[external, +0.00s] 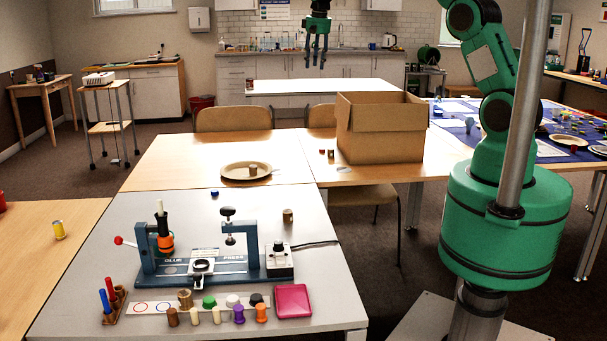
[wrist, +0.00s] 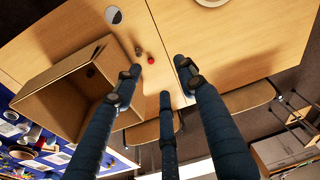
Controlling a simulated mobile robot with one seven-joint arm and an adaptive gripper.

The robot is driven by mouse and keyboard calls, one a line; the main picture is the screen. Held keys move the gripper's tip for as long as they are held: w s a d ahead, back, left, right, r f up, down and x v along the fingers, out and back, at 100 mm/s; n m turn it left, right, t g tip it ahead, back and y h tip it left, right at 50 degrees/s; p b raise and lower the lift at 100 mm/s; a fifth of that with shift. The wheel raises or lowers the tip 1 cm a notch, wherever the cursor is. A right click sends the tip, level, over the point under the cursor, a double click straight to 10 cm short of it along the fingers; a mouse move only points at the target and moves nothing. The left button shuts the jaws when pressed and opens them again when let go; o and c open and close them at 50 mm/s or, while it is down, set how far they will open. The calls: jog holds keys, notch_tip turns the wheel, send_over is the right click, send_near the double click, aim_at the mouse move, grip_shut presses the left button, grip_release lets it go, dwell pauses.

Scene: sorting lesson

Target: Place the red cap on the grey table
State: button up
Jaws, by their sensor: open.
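A small red piece, which looks like the red cap (external: 322,152), is on the wooden table left of the cardboard box. It also shows in the wrist view (wrist: 151,60), beside a small brownish piece (wrist: 138,51). Its exact shape is too small to tell. The grey table (external: 328,290) is in the foreground of the external view and holds a press. My gripper (external: 316,62) is high in the air, and in that picture it appears above and beyond the box. In the wrist view its fingers (wrist: 160,78) are spread with nothing between them.
The open cardboard box (external: 380,146) stands on the wooden table (external: 190,155), beside a plate (external: 238,174). The blue-based press (external: 155,266), a pink-red square tray (external: 293,301) and several coloured pieces occupy the grey table. Its right front and back left are mostly clear.

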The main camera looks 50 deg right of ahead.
jog(key=s+a+r+n+t, duration=0.1)
jog(key=s+a+r, duration=0.5)
jog(key=s, duration=0.3)
jog(key=s+a+r+n, duration=0.1)
jog(key=s+a+r, duration=0.45)
jog(key=s, duration=0.35)
jog(key=s+a+r+n+t, duration=0.1)
jog(key=s+a+r, duration=0.45)
jog(key=s, duration=0.35)
jog(key=s+a+f, duration=0.2)
jog(key=s+a, duration=0.1)
jog(key=s, duration=0.5)
jog(key=s+a+f+n+t, duration=0.1)
jog(key=s+a+f, duration=0.1)
jog(key=s, duration=0.7)
jog(key=s+a+f+n, duration=0.1)
jog(key=s+a+f, duration=0.2)
jog(key=s, duration=0.6)
jog(key=shift+s+a+t+y, duration=0.2)
jog(key=shift+a+t+y, duration=0.1)
jog(key=shift+a+t, duration=0.15)
jog(key=shift+o, duration=0.6)
jog(key=shift+r, duration=0.1)
